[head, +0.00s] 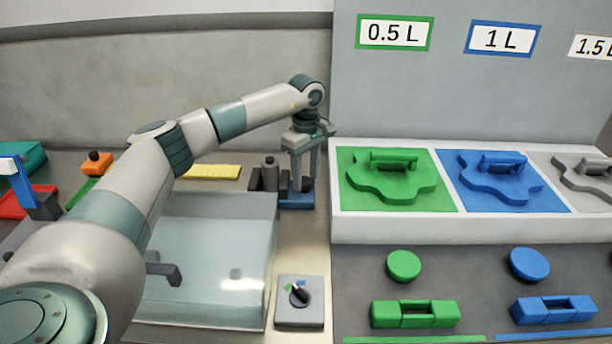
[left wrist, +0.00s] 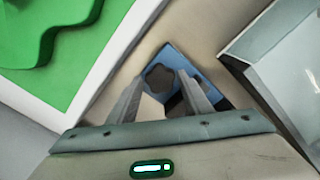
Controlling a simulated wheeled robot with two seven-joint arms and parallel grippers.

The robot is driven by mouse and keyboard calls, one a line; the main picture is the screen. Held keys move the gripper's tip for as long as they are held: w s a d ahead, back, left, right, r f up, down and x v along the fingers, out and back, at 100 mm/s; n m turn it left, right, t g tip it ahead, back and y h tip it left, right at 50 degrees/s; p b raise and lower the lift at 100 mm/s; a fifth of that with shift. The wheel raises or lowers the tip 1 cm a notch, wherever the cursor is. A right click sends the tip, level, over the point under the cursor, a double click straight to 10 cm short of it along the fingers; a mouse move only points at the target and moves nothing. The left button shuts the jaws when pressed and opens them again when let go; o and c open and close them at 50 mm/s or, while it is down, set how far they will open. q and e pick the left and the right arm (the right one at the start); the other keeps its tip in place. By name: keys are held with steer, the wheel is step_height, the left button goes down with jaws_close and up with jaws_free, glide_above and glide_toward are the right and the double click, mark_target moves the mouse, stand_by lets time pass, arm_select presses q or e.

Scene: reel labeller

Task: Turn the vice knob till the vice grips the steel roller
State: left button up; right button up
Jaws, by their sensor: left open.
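The vice (head: 256,179) stands behind the glass-like cover, with dark grey jaws and a blue base (head: 297,201) at its right end. A grey upright cylinder, seemingly the steel roller (head: 269,172), stands between the jaws; whether they touch it I cannot tell. My left gripper (head: 304,180) points down over the blue base, open. In the left wrist view, the dark lobed vice knob (left wrist: 160,77) shows at the fingertips (left wrist: 168,88), above the blue base (left wrist: 181,59). Whether the fingers touch the knob is unclear. My right gripper is not in view.
A clear-topped box (head: 215,240) lies in front of the vice. A dial switch (head: 299,301) sits nearer. The white tray (head: 450,230) with green and blue plates is close on the right. A yellow strip (head: 213,171) lies behind left.

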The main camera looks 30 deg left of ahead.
arm_select(q)
steer(key=shift+r, duration=0.7)
step_height(320, 180, up, 6)
steer(key=shift+b, duration=0.8)
step_height(320, 180, up, 10)
steer(key=b, duration=0.1)
glide_above(306, 181)
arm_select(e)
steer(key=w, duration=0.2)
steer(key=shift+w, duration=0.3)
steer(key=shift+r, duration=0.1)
